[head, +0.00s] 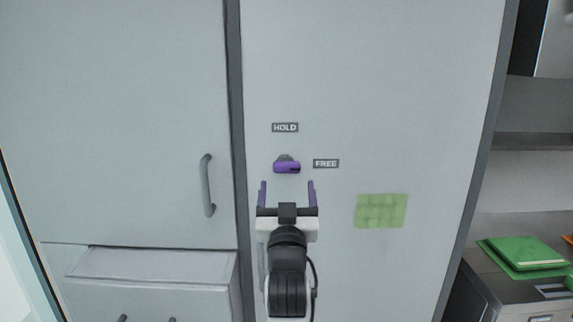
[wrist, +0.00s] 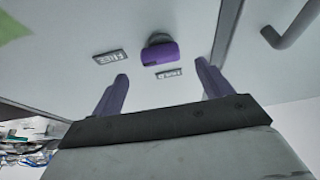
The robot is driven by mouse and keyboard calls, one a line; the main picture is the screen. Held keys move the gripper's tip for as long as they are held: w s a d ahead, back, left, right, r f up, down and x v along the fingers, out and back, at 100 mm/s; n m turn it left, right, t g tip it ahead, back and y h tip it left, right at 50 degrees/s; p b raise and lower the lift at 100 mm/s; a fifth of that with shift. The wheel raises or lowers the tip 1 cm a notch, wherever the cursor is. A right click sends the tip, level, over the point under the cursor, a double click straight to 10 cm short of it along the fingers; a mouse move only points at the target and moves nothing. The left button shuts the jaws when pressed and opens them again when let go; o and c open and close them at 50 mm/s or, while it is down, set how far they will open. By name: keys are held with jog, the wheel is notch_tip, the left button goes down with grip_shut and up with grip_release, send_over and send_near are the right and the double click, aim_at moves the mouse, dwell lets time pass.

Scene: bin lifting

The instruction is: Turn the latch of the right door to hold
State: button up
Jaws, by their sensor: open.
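The latch (head: 287,167) is a purple bar on a grey round base, on the pale right door (head: 400,90). Its bar lies level, with the FREE label (head: 326,163) to its right and the HOLD label (head: 285,127) above it. My gripper (head: 287,184) has two purple fingers spread apart, with nothing between them. In the head view it appears just below the latch. In the wrist view, which is turned over, the latch (wrist: 160,53) shows beyond and between the open fingers (wrist: 161,70), apart from both.
The left door has a grey vertical handle (head: 208,185), left of my gripper. A green square note (head: 381,211) is on the right door, lower right of the latch. A counter with green folders (head: 525,253) stands at the right. The door face around the latch is clear.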

aim_at(287, 171)
jog(key=p+x, duration=0.1)
jog(key=x, duration=0.5)
jog(key=shift+p, duration=0.4)
jog(key=shift+c, duration=0.5)
jog(key=c, duration=0.9)
